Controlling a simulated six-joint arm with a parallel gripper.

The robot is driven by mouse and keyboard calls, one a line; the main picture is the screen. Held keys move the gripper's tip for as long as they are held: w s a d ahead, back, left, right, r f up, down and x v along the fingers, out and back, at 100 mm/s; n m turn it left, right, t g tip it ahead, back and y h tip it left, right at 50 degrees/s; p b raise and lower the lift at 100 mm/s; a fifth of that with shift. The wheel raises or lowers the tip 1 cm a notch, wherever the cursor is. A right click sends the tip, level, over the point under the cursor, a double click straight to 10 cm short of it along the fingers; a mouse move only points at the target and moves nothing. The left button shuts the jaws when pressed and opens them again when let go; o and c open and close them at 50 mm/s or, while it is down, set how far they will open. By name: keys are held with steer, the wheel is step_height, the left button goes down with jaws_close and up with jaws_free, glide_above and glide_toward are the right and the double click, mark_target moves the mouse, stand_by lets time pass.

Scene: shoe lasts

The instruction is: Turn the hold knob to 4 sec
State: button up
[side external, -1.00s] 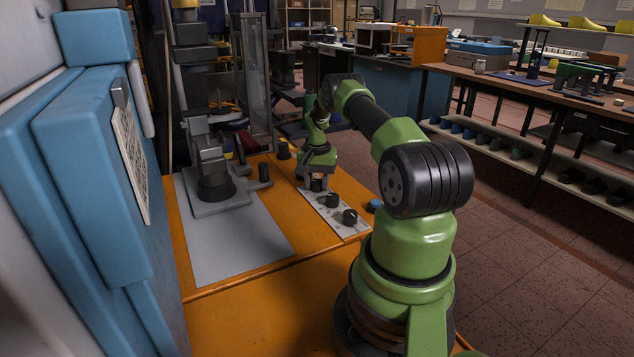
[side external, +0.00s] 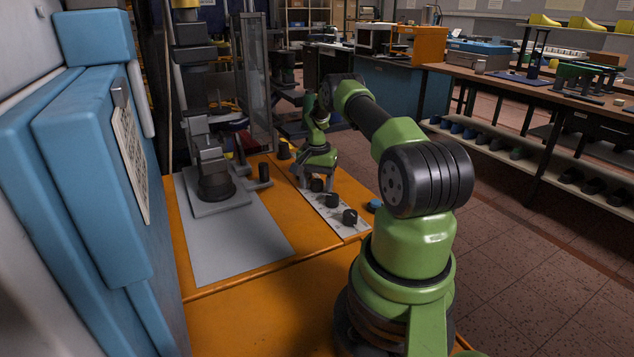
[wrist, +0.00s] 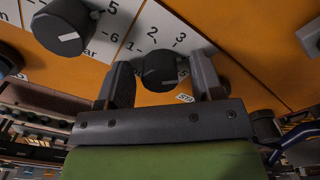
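The hold knob (wrist: 160,72) is a black round knob on the white panel in the wrist view, with 1, 2 and 3 printed around it and a "sec" label below. My gripper (wrist: 163,82) is open, with one finger on each side of the knob and a gap visible on both sides. The 4 mark is not readable, and I cannot tell where the knob's pointer aims. In the side view my gripper (side external: 315,177) is at the far knob (side external: 317,185) of the panel row.
A neighbouring black knob (wrist: 62,27) with a "bar" scale is at the upper left of the wrist view. The white panel (side external: 345,232) carries two more knobs (side external: 333,200) (side external: 350,217). A press (side external: 214,180) stands on a grey plate to the left. The orange front surface is clear.

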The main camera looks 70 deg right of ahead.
mark_target(317, 181)
step_height(317, 181, up, 10)
stand_by(0.6)
stand_by(0.4)
